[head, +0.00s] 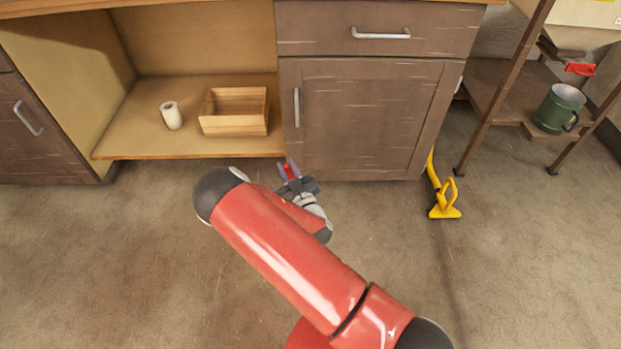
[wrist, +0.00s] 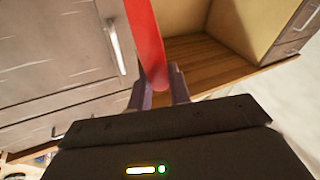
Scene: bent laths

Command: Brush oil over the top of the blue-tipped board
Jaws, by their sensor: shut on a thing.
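My gripper (head: 289,169) is low in front of the cabinet, near the front edge of the open bay. It is shut on a long red thing (wrist: 150,45), which runs up out of the wrist view from between the two purple-grey fingers (wrist: 158,80). In the head view only a small red bit of it (head: 287,167) shows, so I cannot tell whether it is a brush. I see no blue-tipped board in either view. The top of the counter is outside the head view except for its front edge (head: 480,1).
The open bay (head: 130,140) holds a pale cylinder (head: 171,115) and an open wooden box (head: 234,112). A closed door (head: 368,118) and drawer (head: 377,27) stand to its right. A yellow tool (head: 445,207) lies on the floor. A green mug (head: 558,108) sits on the right-hand rack's shelf.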

